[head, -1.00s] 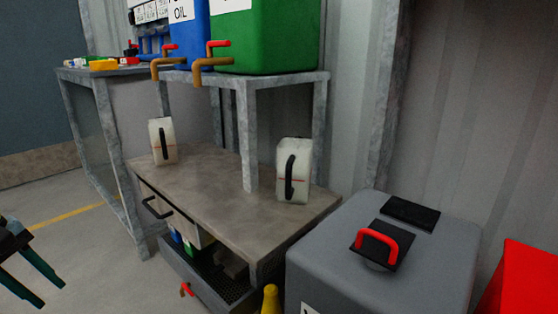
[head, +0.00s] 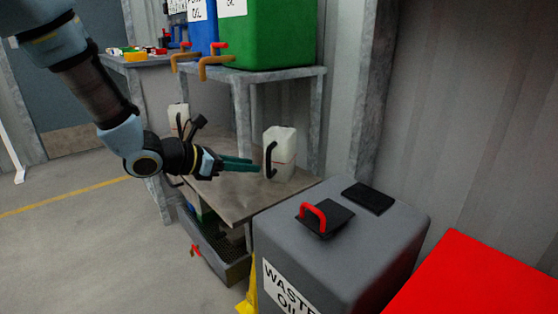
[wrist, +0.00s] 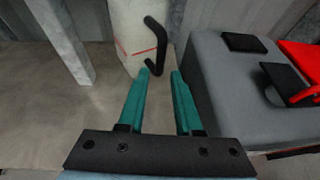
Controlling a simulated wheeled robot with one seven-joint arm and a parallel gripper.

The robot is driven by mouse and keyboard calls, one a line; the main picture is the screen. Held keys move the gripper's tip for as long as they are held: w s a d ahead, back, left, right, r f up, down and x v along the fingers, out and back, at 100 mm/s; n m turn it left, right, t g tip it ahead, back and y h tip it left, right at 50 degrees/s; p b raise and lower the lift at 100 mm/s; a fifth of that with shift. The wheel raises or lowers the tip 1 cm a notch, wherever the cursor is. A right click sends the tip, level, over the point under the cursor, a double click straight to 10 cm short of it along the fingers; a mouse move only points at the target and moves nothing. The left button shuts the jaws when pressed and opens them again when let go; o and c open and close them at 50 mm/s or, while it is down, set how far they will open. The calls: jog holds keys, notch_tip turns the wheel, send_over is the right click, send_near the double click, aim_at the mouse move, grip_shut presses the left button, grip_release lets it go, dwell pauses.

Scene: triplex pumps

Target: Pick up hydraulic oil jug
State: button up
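A white jug (head: 284,150) with a black handle (head: 269,160) and a thin red line stands upright on the workbench. It also shows in the wrist view (wrist: 128,40). A second, similar white jug (head: 178,115) stands farther left, partly behind my arm. I cannot read which one holds hydraulic oil. My gripper (head: 254,164) reaches toward the nearer jug with its green fingers. In the wrist view my gripper (wrist: 159,73) is open and empty, and the lower end of the black handle lies at or just beyond the fingertips. I cannot tell if they touch.
A grey waste oil container (head: 340,240) with a red-handled lid stands close to the right of the workbench (head: 235,202). A red box (head: 480,285) is at far right. A metal shelf (head: 280,75) with blue and green tanks rises behind, its leg near the jug.

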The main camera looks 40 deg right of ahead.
aim_at(269, 167)
jog(key=shift+b+x, duration=0.75)
jog(key=shift+x, duration=2.85)
grip_shut()
